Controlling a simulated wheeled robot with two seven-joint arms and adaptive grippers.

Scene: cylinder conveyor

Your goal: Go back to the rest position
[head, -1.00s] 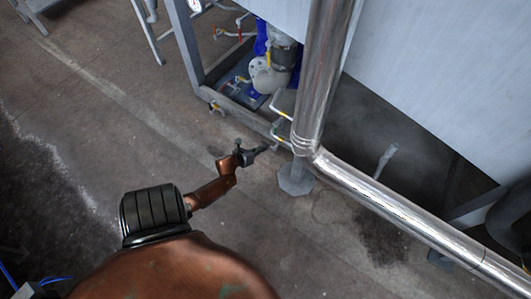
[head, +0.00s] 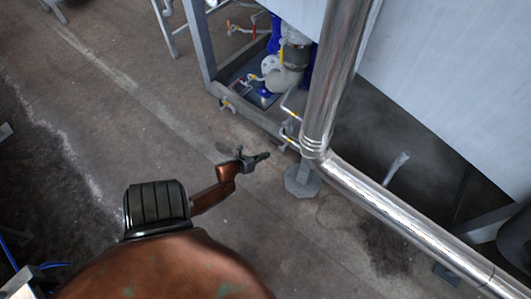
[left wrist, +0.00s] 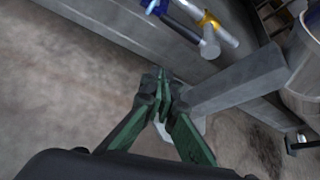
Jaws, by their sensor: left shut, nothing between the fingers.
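My left gripper (head: 262,157) is at the end of the copper-coloured arm in the middle of the head view, over the bare floor. Its fingers are closed with nothing between them. In the left wrist view the green and dark fingers (left wrist: 163,80) meet at their tips, in front of a grey metal post (left wrist: 238,78). My right gripper is not in view. No cylinder or conveyor shows clearly in these frames.
A large shiny pipe (head: 400,224) bends just right of the gripper, above a grey foot (head: 302,181). A framed pump unit (head: 285,75) stands behind, with a pale tank wall (head: 450,80) at right. The concrete floor (head: 120,110) at left is open.

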